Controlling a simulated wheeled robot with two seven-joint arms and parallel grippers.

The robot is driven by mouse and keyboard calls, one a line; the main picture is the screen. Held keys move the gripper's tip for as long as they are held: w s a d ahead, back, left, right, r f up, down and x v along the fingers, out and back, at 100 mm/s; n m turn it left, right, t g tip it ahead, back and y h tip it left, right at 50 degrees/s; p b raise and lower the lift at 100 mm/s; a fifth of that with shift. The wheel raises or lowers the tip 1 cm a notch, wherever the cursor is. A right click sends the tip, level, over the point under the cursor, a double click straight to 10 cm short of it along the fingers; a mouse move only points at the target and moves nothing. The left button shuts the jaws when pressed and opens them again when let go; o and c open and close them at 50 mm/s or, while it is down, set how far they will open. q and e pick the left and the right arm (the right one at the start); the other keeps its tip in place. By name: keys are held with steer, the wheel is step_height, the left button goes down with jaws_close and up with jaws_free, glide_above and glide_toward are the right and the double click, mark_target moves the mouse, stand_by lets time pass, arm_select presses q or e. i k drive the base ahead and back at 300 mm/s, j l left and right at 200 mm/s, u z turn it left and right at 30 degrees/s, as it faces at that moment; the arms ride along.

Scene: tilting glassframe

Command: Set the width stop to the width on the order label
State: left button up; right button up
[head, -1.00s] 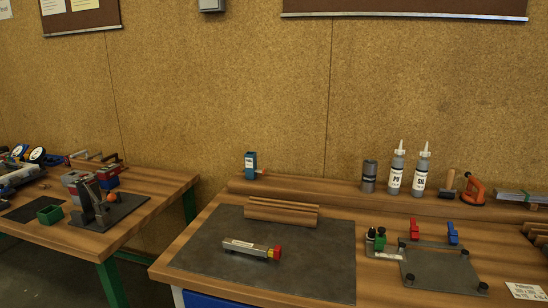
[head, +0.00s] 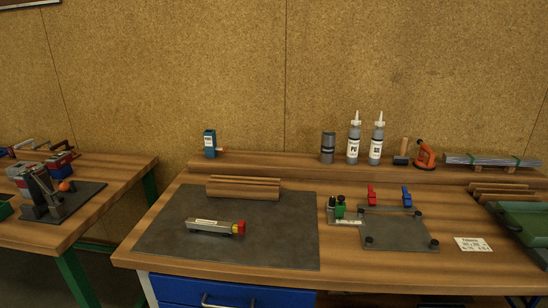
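The order label (head: 472,244) is a white card lying flat on the front right of the workbench; its print is too small to read surely. Left of it is a dark metal jig plate (head: 398,232) with black round knobs at its corners. A red clamp (head: 371,195) and a blue clamp (head: 406,196) stand at its back edge. A green-and-black piece (head: 340,207) sits on a grey bracket at the jig's left. I cannot tell which part is the width stop. Neither of my grippers is in view.
A dark mat (head: 270,240) holds a grey bar tool with a red end (head: 216,227) and wooden strips (head: 243,187). Bottles (head: 354,142), a can and an orange tool (head: 425,156) stand on the back shelf. A green tray (head: 525,218) is at right. A second table (head: 115,180) stands left.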

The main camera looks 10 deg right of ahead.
mark_target(340, 207)
steer(key=z, duration=1.6)
steer(key=j+z, duration=0.25)
steer(key=j, duration=0.15)
steer(key=k+j+z, duration=0.1)
steer(key=j+z, duration=0.2)
steer(key=j, duration=0.1)
